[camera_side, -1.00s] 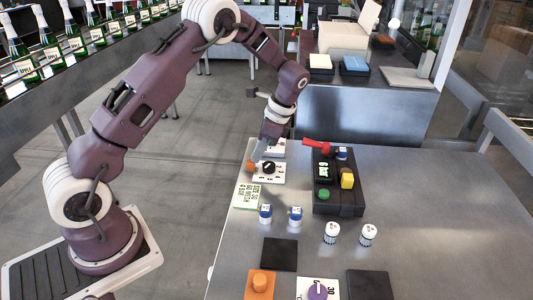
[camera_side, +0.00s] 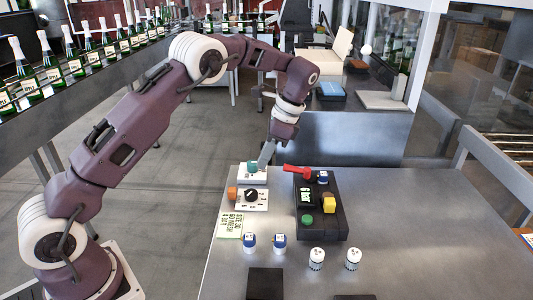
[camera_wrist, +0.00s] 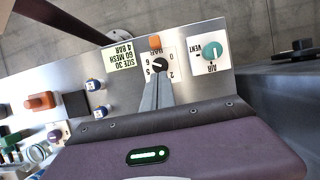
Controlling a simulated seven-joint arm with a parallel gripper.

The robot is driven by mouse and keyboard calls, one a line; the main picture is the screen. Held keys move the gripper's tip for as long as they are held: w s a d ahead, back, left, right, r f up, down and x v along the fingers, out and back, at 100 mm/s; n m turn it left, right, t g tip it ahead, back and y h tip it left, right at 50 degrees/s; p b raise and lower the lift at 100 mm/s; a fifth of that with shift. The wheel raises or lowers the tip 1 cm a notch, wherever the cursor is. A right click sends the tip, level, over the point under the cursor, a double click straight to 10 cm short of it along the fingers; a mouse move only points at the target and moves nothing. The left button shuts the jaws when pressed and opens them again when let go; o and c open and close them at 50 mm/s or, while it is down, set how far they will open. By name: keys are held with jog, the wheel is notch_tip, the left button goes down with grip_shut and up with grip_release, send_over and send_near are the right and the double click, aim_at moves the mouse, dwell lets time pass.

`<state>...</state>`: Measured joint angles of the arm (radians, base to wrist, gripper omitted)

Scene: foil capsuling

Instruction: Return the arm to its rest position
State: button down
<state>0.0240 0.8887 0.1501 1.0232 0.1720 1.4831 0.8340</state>
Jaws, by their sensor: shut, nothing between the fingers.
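My gripper (camera_side: 264,162) is shut and empty, its grey fingers pointing down over the far left part of the steel table. In the side view its tips overlap the right side of a teal knob (camera_side: 252,167) on a white plate. A black knob (camera_side: 251,195) on a white dial plate sits nearer the camera. In the wrist view the fingertips (camera_wrist: 160,78) lie just below the black knob (camera_wrist: 159,64) in the picture, and the teal AIR VENT knob (camera_wrist: 211,52) is to the right. I cannot tell the exact height of the tips above the plates.
A black control box (camera_side: 320,227) with a red lever (camera_side: 297,170) stands right of the gripper. Several small jars, including a blue-and-white one (camera_side: 279,243), stand nearer the camera. The table's right side is clear.

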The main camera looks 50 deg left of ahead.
jog(key=s+d+r+n+t+h, duration=0.1)
jog(key=s+d+r+n+t, duration=0.1)
jog(key=s+r, duration=0.5)
jog(key=s+d+r+n+t+h, duration=0.1)
jog(key=s+d+r+n+t, duration=0.1)
jog(key=s+r, duration=0.5)
jog(key=s+d+n+t, duration=0.2)
jog(key=s, duration=0.6)
jog(key=s+d+n+t+h, duration=0.1)
jog(key=s+d+n+t, duration=0.1)
jog(key=s, duration=0.6)
jog(key=shift+s+d+f+n+t, duration=0.3)
jog(key=shift+s+n+t, duration=0.1)
jog(key=shift+n, duration=0.1)
